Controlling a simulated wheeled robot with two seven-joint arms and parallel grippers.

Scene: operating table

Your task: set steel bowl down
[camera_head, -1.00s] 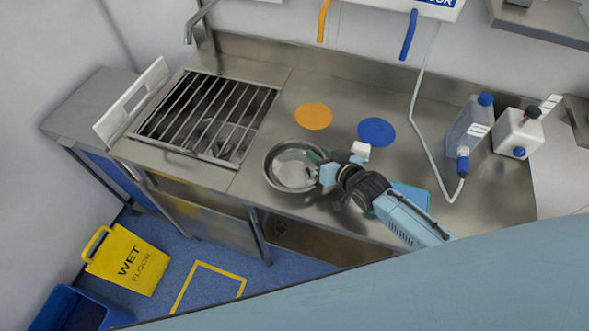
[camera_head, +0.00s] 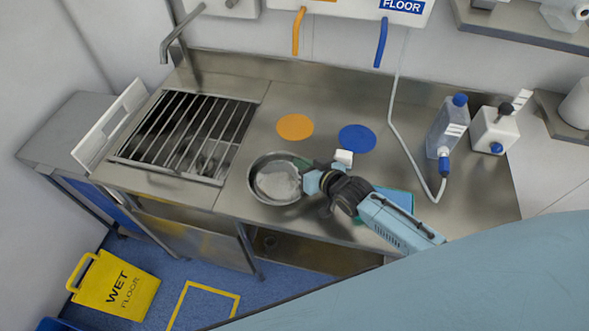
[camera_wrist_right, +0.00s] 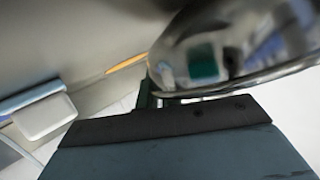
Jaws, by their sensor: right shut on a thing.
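The steel bowl (camera_head: 262,187) is round and shiny, near the front edge of the steel counter, right of the sink grate. My right gripper (camera_head: 305,180) is at the bowl's right side and is shut on its rim. In the right wrist view the bowl (camera_wrist_right: 240,45) fills the upper right, above my right gripper (camera_wrist_right: 165,100). Whether the bowl's base touches the counter cannot be told. My left gripper is not in view.
A barred sink grate (camera_head: 190,135) lies to the left. An orange disc (camera_head: 295,127) and a blue disc (camera_head: 357,138) lie behind the bowl. A white block (camera_head: 344,157) is by my wrist. Bottles (camera_head: 448,125) stand at the right. A yellow sign (camera_head: 118,287) is on the floor.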

